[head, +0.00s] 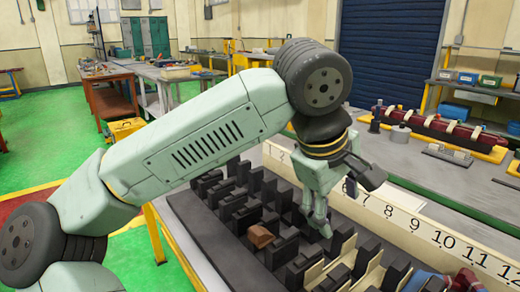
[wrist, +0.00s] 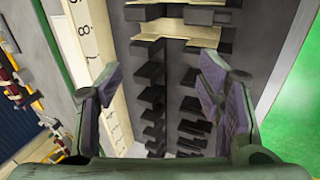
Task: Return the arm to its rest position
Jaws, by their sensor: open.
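My arm reaches from the lower left across the head view, bent at the elbow, with my gripper (head: 322,222) pointing down over a rack of dark slotted blocks (head: 205,226). In the wrist view my gripper (wrist: 160,95) shows two spread fingers with nothing between them. Below them run rows of dark blocks (wrist: 152,97) and a pale liner piece (wrist: 180,32) set across the slots. Whether the fingertips touch any block cannot be told from the head view.
A numbered white strip (head: 425,228) runs along the rack's far side. A brown block (head: 260,236) sits among the dark blocks. Red and blue pieces (head: 455,281) lie at the lower right. Green floor (head: 50,125) is open at left.

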